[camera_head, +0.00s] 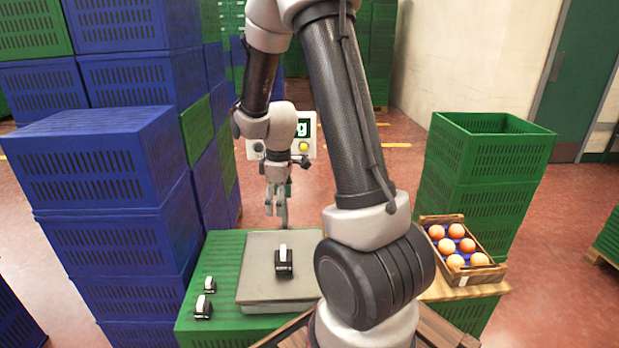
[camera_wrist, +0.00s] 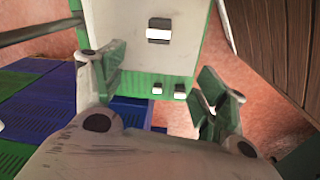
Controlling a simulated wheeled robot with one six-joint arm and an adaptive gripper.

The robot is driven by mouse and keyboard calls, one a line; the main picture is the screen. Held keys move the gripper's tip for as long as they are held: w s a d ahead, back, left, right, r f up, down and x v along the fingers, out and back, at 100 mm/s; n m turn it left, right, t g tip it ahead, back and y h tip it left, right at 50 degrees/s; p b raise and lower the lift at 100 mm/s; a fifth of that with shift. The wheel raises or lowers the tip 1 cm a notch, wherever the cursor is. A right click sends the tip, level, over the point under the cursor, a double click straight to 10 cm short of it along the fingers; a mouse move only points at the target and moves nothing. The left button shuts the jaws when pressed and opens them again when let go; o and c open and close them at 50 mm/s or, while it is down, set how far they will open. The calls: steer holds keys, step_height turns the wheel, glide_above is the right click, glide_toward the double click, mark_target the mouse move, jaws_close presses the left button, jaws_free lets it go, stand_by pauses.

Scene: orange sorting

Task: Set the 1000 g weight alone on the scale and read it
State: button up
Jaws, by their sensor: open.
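A black weight with a white top (camera_head: 284,264) stands upright on the grey scale plate (camera_head: 255,288). It is the largest of three weights; its marking is not legible. It also shows in the wrist view (camera_wrist: 158,34). Two smaller weights, one (camera_head: 203,308) larger than the other (camera_head: 209,285), stand on the green crate left of the plate, off the scale. The scale's display (camera_head: 302,128) is behind my gripper; only the end of its reading, a green "g", shows. My gripper (camera_head: 277,214) is open and empty, beyond the plate's far edge and apart from the weights.
The scale rests on a green crate (camera_head: 212,258). Blue crates (camera_head: 110,165) are stacked close on the left. A wooden box of oranges (camera_head: 462,280) sits at the right, before stacked green crates (camera_head: 485,160). Red floor is open behind.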

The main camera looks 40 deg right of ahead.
steer(key=s+a+r+m+t, duration=0.1)
steer(key=s+r+m, duration=0.1)
steer(key=s+r, duration=0.35)
steer(key=s+a+r+m+t, duration=0.1)
steer(key=s+r+m, duration=0.1)
steer(key=r, duration=0.6)
steer(key=s+a+r+m+t, duration=0.1)
steer(key=s+r+m, duration=0.3)
steer(key=s+r, duration=0.4)
steer(key=s, duration=0.6)
steer(key=shift+s+a+m, duration=0.2)
steer(key=shift+a+m, duration=0.1)
steer(key=shift+m, duration=0.1)
